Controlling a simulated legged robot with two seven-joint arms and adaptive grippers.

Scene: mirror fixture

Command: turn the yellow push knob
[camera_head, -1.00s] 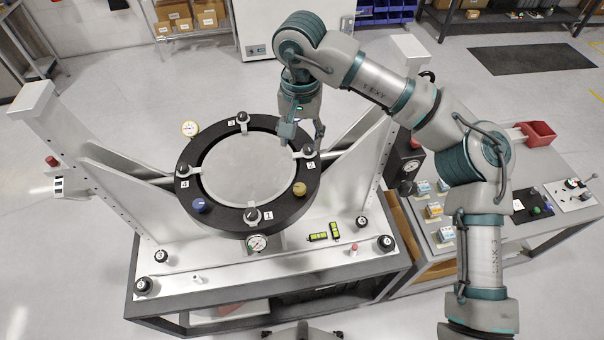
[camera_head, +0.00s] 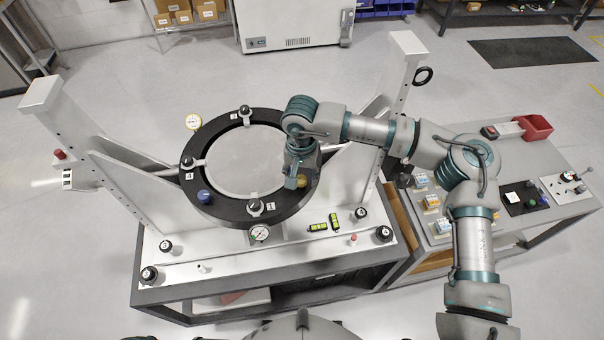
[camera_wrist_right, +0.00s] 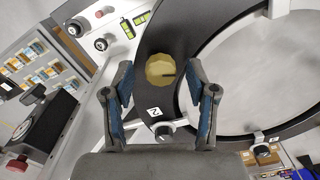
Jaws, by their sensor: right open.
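The yellow push knob (camera_head: 302,181) sits on the black ring (camera_head: 222,208) of the mirror fixture, at the ring's right front, partly hidden by my right gripper (camera_head: 293,182). The fingers are open, one on each side of the knob, with visible gaps. I cannot tell how far above it they are. My left gripper is not in view.
A blue knob (camera_head: 204,197) and black clamp knobs (camera_head: 255,205) also sit on the ring. A pressure gauge (camera_head: 259,233) and green levels (camera_head: 318,227) are in front. White uprights (camera_head: 402,75) flank the ring.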

